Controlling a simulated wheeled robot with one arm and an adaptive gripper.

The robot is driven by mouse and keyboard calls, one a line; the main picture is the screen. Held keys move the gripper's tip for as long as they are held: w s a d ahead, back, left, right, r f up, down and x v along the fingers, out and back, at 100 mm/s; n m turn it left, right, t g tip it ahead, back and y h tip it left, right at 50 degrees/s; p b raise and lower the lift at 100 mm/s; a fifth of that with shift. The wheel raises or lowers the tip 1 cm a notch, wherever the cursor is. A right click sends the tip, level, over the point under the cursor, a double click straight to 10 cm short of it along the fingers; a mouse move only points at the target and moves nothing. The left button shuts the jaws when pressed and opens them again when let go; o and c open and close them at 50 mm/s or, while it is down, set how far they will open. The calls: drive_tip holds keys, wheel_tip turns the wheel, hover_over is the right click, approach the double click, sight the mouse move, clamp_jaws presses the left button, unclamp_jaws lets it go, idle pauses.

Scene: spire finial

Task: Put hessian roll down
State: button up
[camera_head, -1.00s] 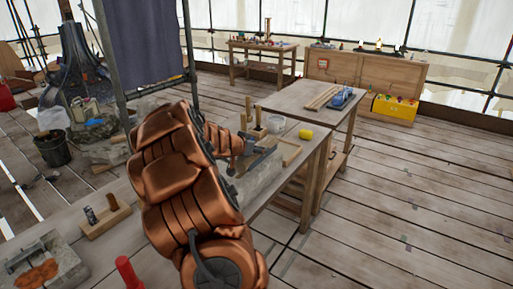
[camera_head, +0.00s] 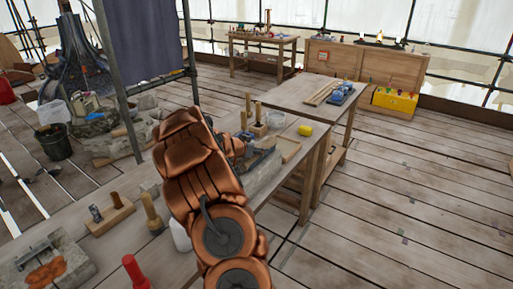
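My copper-coloured arm reaches across the long wooden bench (camera_head: 110,250). My gripper (camera_head: 250,150) is at its far end, over the far part of the bench, small and partly hidden by the arm. Its fingers cannot be made out. A rough greyish mass (camera_head: 265,172) lies on the bench just beside and below the gripper. I cannot tell whether it is the hessian roll or stone, nor whether the gripper touches it. No other hessian roll can be clearly picked out.
A wooden block with upright tools (camera_head: 258,127), a shallow wooden tray (camera_head: 288,149) and a yellow item (camera_head: 305,131) are near the gripper. A mallet (camera_head: 151,212), white bottle (camera_head: 180,236) and red-handled tool (camera_head: 135,272) stand nearer. Floor at right is clear.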

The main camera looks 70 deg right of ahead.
drive_tip(key=shift+f+b, duration=0.1)
drive_tip(key=shift+b, duration=0.2)
drive_tip(key=o, duration=1.5)
drive_tip(key=shift+o, duration=0.2)
drive_tip(key=shift+r+p, duration=0.2)
drive_tip(key=shift+p, duration=0.1)
drive_tip(key=shift+w+a+r+b, duration=0.1)
drive_tip(key=shift+w+a+b, duration=0.05)
drive_tip(key=shift+a+b, duration=0.3)
drive_tip(key=b+v, duration=0.3)
drive_tip(key=v, duration=0.8)
drive_tip(key=shift+b, duration=0.4)
